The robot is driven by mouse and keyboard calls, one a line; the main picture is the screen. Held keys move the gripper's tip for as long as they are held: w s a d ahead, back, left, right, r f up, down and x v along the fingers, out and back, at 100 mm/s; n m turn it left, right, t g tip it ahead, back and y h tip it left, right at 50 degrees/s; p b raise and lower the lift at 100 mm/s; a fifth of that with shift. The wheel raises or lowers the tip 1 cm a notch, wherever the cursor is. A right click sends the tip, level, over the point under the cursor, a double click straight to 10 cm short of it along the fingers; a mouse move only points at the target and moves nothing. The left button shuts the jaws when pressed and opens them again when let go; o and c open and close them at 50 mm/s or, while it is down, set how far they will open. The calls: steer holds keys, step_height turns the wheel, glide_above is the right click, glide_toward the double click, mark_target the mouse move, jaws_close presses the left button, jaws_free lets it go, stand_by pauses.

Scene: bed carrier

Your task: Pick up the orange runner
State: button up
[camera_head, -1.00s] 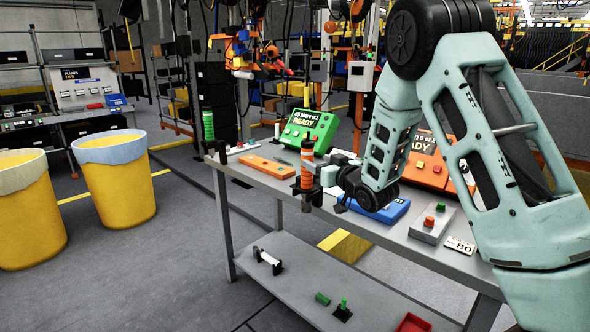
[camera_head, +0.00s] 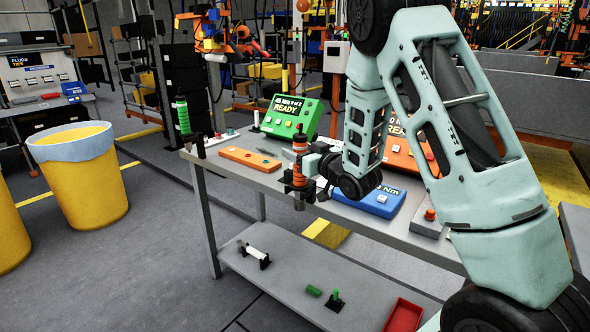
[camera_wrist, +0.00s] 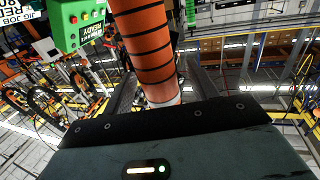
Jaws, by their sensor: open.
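The orange runner (camera_head: 300,145) is an upright orange cylinder with black bands at the front edge of the grey workbench (camera_head: 235,178). Its lower end shows a dark piece and a grey tip beside the bench edge. In the wrist view the runner (camera_wrist: 147,40) rises between my two dark fingers, its pale end close to my palm. My gripper (camera_head: 297,180) is at the runner's lower part, coming from the right. In the wrist view my gripper (camera_wrist: 162,92) is open around it, a finger on each side. Whether a finger touches it, I cannot tell.
A green runner (camera_head: 183,115) stands at the bench's left end. An orange bar (camera_head: 250,158), a green READY box (camera_head: 291,117) and a blue box (camera_head: 372,200) lie behind or beside my gripper. The lower shelf holds a red tray (camera_head: 403,316). A yellow bin (camera_head: 80,190) stands left on open floor.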

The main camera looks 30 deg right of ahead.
jaws_close()
steer(key=shift+r, duration=0.1)
steer(key=shift+r, duration=5.05)
